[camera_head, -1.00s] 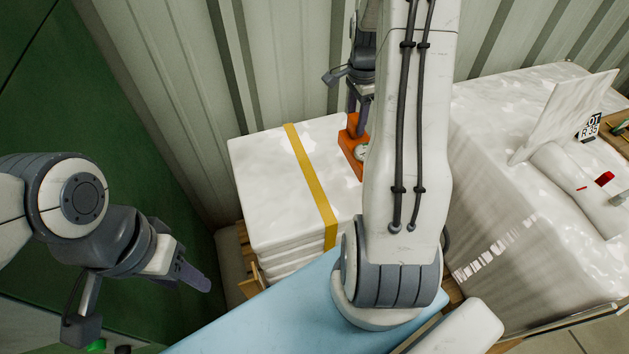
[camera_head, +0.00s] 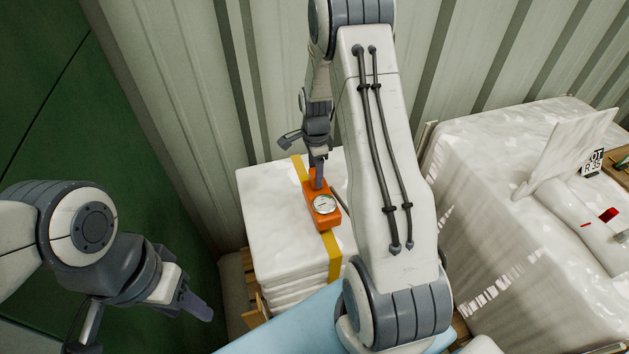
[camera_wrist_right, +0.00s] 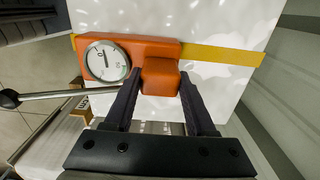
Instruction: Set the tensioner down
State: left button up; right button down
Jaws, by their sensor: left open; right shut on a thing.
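The tensioner (camera_head: 324,212) is an orange tool with a round white dial, over the yellow strap (camera_head: 332,245) on the white stack of bags (camera_head: 270,215). My right gripper (camera_head: 318,180) is shut on its orange block. In the right wrist view, both fingers of my right gripper (camera_wrist_right: 158,85) flank the block of the tensioner (camera_wrist_right: 148,48), and the yellow strap (camera_wrist_right: 225,54) runs out to the right behind it. I cannot tell whether the tensioner touches the strap. My left gripper (camera_head: 197,303) is open and empty at the lower left, away from the stack.
A metal rod with a black knob (camera_wrist_right: 10,98) lies left of my fingers in the right wrist view. A larger white wrapped load (camera_head: 490,160) stands at the right. Corrugated walls (camera_head: 240,70) rise close behind the stack. A light blue surface (camera_head: 290,325) is in front.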

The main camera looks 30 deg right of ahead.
aim_at(321, 197)
jog(key=shift+w+f+p, duration=0.15)
jog(key=shift+f+p, duration=0.15)
jog(key=shift+f, duration=1.75)
jog(key=shift+f, duration=0.15)
jog(key=shift+c, duration=1.1)
grip_release()
jog(key=shift+a, duration=0.1)
